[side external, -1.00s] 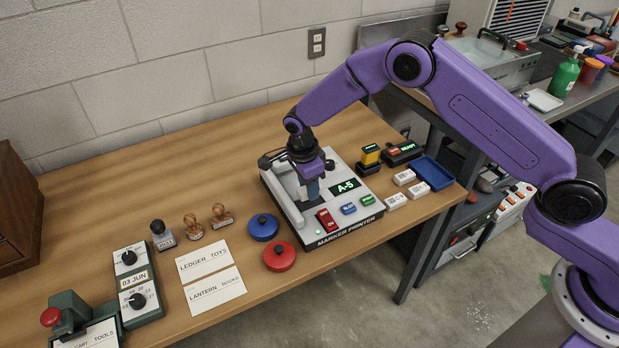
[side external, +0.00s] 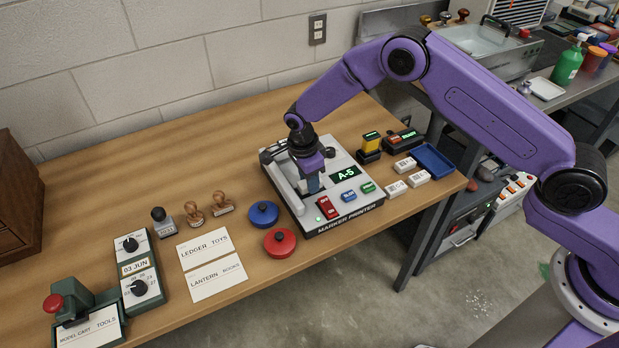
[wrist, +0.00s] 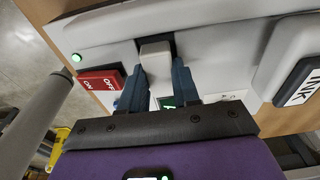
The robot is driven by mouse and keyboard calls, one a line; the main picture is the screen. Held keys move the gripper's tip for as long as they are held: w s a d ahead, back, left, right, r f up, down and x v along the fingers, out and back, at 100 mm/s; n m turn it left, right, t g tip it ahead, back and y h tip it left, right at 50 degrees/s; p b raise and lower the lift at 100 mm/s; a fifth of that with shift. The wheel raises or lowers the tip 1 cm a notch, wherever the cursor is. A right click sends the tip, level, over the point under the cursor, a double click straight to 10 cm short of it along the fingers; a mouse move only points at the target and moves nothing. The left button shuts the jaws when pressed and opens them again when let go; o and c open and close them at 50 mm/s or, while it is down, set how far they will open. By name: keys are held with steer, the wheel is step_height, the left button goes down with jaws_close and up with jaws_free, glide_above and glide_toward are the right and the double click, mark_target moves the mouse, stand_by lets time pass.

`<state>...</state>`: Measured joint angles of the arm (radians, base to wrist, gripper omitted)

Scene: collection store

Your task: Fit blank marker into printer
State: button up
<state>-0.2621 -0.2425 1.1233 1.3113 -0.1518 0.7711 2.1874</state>
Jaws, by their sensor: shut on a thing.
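The marker printer (side external: 283,184) is a pale grey machine on the wooden bench. Its green display (side external: 344,174) reads A-5. My gripper (side external: 313,184) points down over the left part of the printer. In the wrist view, my gripper (wrist: 158,88) has its two blue fingers closed on a small white block, the blank marker (wrist: 155,56). The marker's far end is at a dark opening in the printer's face. How deep it sits there I cannot tell. In the side view the fingers hide the marker.
Several white blocks (side external: 405,164) lie right of the printer, near a blue tray (side external: 434,160). A red on/off switch (wrist: 101,82) and an INK-labelled part (wrist: 300,85) flank the opening. Red (side external: 279,242) and blue (side external: 263,213) round pads stand left of the printer.

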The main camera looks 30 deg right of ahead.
steer(key=shift+f, duration=0.35)
stand_by(0.6)
steer(key=o, duration=1.1)
steer(key=shift+r, duration=0.1)
step_height(320, 180, up, 17)
steer(key=a, duration=0.2)
steer(key=shift+r, duration=0.1)
